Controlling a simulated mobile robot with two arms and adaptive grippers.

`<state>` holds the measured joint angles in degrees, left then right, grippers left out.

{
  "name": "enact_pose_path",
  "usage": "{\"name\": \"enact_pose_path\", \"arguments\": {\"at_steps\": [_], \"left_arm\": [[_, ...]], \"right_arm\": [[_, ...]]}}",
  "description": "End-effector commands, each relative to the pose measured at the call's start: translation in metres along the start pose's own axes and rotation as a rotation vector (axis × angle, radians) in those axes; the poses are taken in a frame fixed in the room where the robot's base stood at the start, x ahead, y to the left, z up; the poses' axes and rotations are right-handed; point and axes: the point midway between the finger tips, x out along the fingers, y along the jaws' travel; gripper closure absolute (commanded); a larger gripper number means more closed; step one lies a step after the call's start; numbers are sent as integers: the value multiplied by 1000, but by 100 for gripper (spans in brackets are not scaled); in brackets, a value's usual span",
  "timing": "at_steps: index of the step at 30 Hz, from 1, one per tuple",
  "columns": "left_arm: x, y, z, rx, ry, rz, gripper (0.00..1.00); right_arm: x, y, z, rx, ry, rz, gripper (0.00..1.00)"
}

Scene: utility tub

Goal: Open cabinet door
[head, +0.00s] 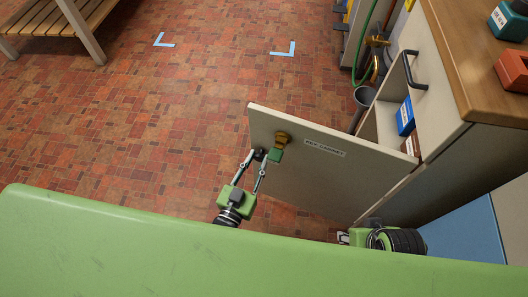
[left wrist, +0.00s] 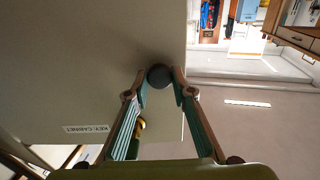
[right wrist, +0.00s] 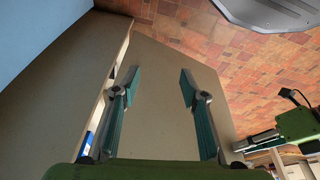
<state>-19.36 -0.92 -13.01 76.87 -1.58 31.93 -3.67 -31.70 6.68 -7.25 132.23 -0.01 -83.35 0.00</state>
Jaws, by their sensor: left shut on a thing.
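The cabinet door (head: 330,180) is a beige panel labelled "KEY CABINET". It stands swung out, with part of the cabinet interior visible behind it. My left gripper (head: 263,156) is at the door's outer part, with its fingers around a dark round knob (left wrist: 160,76). My right gripper (right wrist: 159,80) is open and empty, facing the door panel (right wrist: 165,100) in the right wrist view. In the head view it is low at the right, partly hidden.
The cabinet body (head: 440,95) has a wooden top (head: 470,50) and a black handle (head: 412,70). A blue box (head: 405,117) is inside. A green hose (head: 366,45) hangs behind. A slatted bench (head: 50,25) stands at the upper left. The brick floor (head: 130,120) left of the door is clear.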

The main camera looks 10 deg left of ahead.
Motion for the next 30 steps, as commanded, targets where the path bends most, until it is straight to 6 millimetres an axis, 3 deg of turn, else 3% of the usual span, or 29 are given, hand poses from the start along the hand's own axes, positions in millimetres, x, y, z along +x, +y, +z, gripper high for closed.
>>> {"name": "enact_pose_path", "arguments": {"at_steps": [6, 12, 30], "left_arm": [[-29, 6, -1, -6, -1, -57, 100], [-45, 9, 0, -4, -3, -99, 100], [-54, 9, 0, 3, -3, -124, 100]], "right_arm": [[18, -2, 3, -1, -12, -4, 60], [28, -2, 4, -2, -15, -4, 60], [33, -2, 5, -2, -15, -3, 60]]}}
